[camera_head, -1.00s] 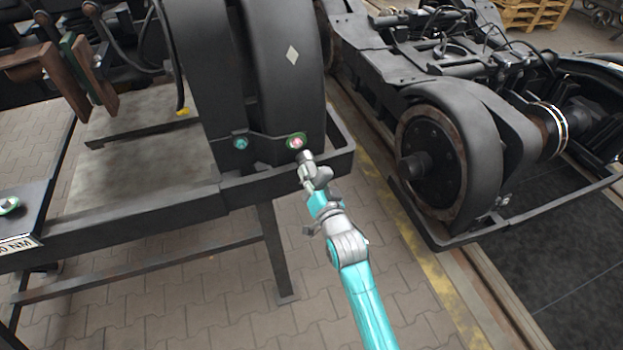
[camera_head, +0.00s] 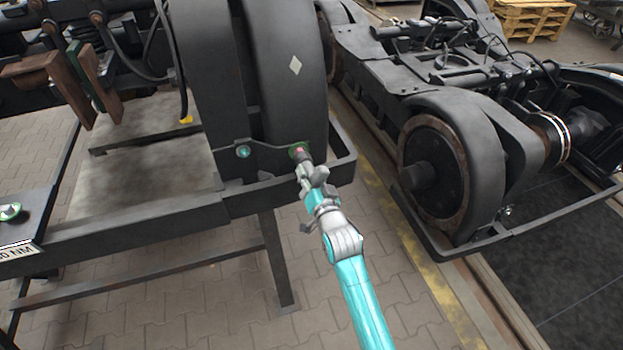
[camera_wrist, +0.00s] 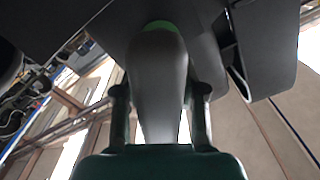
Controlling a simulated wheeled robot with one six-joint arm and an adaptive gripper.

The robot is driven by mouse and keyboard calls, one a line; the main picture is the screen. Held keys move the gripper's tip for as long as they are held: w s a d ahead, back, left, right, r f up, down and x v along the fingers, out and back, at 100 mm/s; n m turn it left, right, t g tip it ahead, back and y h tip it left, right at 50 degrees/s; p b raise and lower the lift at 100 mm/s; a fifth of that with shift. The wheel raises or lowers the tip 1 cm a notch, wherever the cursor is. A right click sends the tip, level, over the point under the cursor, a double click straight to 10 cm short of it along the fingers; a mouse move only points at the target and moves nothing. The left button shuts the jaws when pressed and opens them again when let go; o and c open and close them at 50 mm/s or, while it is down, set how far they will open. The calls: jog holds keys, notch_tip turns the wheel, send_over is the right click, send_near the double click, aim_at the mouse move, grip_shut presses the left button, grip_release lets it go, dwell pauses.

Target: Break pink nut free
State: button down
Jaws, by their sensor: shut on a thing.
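The pink nut (camera_head: 299,151) sits on a green ring low on the black wheel guard, mostly covered by the end of my arm. In the wrist view only an edge of the green ring (camera_wrist: 160,25) shows; the nut is hidden. My gripper (camera_head: 306,173) is right in front of the nut. In the wrist view its fingers (camera_wrist: 160,95) are shut on a smooth grey tool (camera_wrist: 157,75), which points at the ring. The tool's end appears to be at or over the nut; I cannot tell whether it is seated.
A teal nut (camera_head: 243,152) sits left of the pink one, with a thin cable between them. A black frame rail (camera_head: 285,190) runs just below. A plate (camera_head: 25,230) at left bears another nut and an NM label. A second bogie (camera_head: 450,160) stands right.

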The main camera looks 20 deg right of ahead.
aim_at(314, 183)
jog(key=shift+w+r, duration=0.1)
jog(key=shift+w, duration=1.2)
jog(key=n, duration=0.6)
jog(key=shift+n, duration=3.6)
jog(key=shift+s, duration=2.95)
